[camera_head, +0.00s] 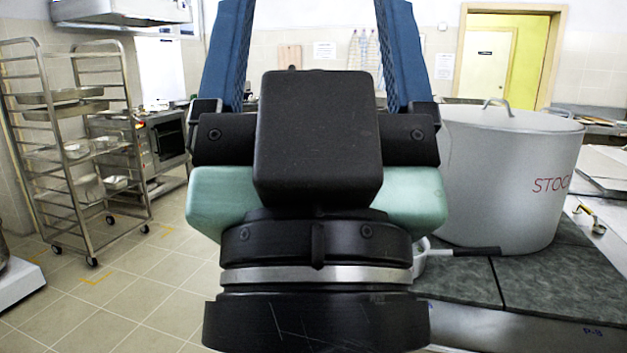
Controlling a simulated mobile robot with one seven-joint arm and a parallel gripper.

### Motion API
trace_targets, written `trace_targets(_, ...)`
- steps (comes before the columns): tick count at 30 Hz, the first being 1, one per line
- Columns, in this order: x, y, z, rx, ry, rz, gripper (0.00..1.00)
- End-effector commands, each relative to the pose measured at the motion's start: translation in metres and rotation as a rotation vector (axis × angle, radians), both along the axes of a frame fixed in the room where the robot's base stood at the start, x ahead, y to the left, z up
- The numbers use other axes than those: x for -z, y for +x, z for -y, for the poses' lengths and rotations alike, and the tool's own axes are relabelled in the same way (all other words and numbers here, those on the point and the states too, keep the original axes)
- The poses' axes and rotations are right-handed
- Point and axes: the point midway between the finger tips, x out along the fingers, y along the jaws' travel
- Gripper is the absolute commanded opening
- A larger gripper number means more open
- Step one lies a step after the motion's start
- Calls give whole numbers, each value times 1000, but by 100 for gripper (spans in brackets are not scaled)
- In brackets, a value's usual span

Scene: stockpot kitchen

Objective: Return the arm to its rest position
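My gripper (314,20) fills the middle of the head view, close to the camera, with its dark wrist below and its fingers pointing up. The two blue fingers stand wide apart, so it is open. The fingertips are cut off by the top edge of the picture. The rest of my arm is not in view.
A large lidded stockpot (505,190) stands at right on a dark counter (555,280). A small pan with a black handle (465,252) is partly hidden behind my wrist. A ladle (588,215) lies farther right. A tray rack (75,150) stands left; the tiled floor (130,300) is open.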

Motion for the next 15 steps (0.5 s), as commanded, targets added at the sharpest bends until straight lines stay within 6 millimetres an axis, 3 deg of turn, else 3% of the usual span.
trace_targets(1,-38,0,-1,0,-1,0,80)
trace_targets(6,-89,1,-1,2,-3,-3,80)
trace_targets(10,-122,2,-1,3,-4,-5,80)
trace_targets(15,-146,2,-1,4,-5,-6,80)
